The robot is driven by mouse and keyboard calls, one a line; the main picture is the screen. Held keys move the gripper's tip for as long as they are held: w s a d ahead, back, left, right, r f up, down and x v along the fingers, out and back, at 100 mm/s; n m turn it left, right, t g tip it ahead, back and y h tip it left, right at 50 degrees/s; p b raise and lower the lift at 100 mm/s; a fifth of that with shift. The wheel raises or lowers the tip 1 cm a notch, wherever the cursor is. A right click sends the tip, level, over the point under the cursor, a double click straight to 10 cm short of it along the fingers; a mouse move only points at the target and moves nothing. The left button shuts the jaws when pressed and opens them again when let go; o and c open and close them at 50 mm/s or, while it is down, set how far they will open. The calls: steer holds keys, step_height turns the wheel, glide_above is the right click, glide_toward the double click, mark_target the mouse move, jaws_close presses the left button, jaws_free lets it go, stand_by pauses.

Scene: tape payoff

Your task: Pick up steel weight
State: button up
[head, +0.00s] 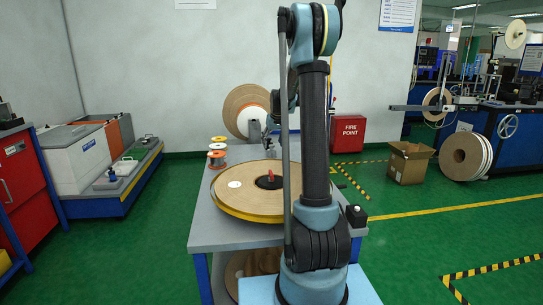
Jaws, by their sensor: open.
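I cannot clearly pick out the steel weight in the head view. A small dark block (356,215) sits at the right front corner of the grey table (215,235); I cannot tell whether it is the weight. My gripper (268,142) is small and partly hidden behind my own arm. It hangs above the far part of the table, behind the big flat reel (242,197), and is open with nothing seen in it. The reel has a dark hub with a red knob (271,174) and a white round label.
Small coloured spools (217,158) stand at the table's left back edge. An upright reel (243,104) stands at the back. A red fire box (347,133) is behind the table. A cardboard box (410,162) and a large reel (464,157) stand on the floor at right.

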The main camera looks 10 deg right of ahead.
mark_target(272, 146)
steer(key=shift+w+f, duration=0.25)
steer(key=shift+f, duration=0.4)
steer(key=shift+w+x, duration=0.2)
steer(key=shift+x, duration=1.1)
steer(key=shift+w+x, duration=0.2)
steer(key=shift+x, duration=1.1)
steer(key=shift+r, duration=0.2)
jaws_close()
